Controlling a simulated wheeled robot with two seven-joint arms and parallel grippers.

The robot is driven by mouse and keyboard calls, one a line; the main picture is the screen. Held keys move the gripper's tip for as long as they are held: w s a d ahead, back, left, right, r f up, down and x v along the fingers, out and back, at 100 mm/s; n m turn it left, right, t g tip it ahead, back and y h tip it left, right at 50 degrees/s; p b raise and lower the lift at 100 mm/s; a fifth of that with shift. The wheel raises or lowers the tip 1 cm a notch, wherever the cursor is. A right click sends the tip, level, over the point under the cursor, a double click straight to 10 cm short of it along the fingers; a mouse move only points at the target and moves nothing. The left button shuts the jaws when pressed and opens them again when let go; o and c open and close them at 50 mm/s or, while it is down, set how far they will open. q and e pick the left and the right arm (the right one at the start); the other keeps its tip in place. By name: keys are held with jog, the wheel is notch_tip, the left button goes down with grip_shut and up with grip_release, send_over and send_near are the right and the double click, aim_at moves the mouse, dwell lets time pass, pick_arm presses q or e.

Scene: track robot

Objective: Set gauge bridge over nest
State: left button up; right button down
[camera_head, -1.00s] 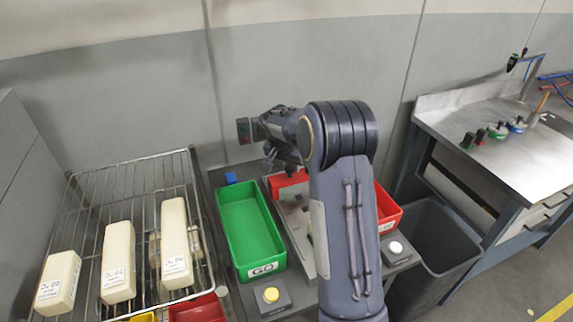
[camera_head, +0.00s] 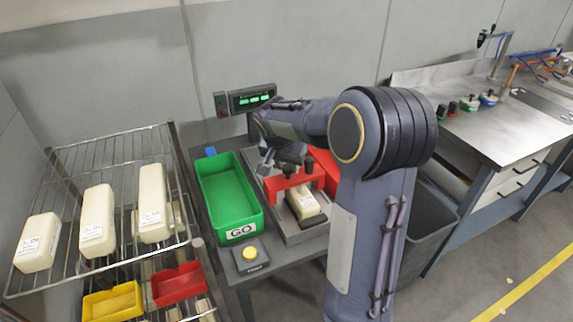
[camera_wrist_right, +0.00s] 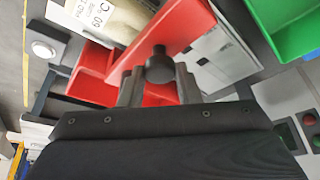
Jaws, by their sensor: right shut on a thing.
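The red gauge bridge (camera_head: 284,184) has black knobs on top and is in the head view right of the green bin. My right gripper (camera_head: 284,163) is shut on one black knob of the bridge; the right wrist view shows the fingers (camera_wrist_right: 158,85) either side of it. A pale labelled block (camera_head: 304,203) sits in the nest on the grey fixture plate (camera_head: 286,228), just right of and partly under the bridge. The block also shows in the wrist view (camera_wrist_right: 103,18). Whether the bridge touches the fixture is unclear. My left gripper is out of view.
The green GO bin (camera_head: 228,194) stands left of the fixture, with a yellow button (camera_head: 249,253) in front. A red bin (camera_head: 326,172) is partly hidden behind my arm. A wire rack (camera_head: 110,160) with several pale blocks stands left. A panel with green lights (camera_head: 252,98) is behind.

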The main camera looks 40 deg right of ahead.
jog(key=shift+s+f, duration=0.1)
jog(key=shift+s, duration=0.05)
jog(key=c, duration=1.3)
grip_release()
jog(key=shift+c, duration=0.2)
jog(key=shift+o, duration=1.3)
jog(key=shift+s+a, duration=0.1)
jog(key=shift+s, duration=0.05)
jog(key=v, duration=0.8)
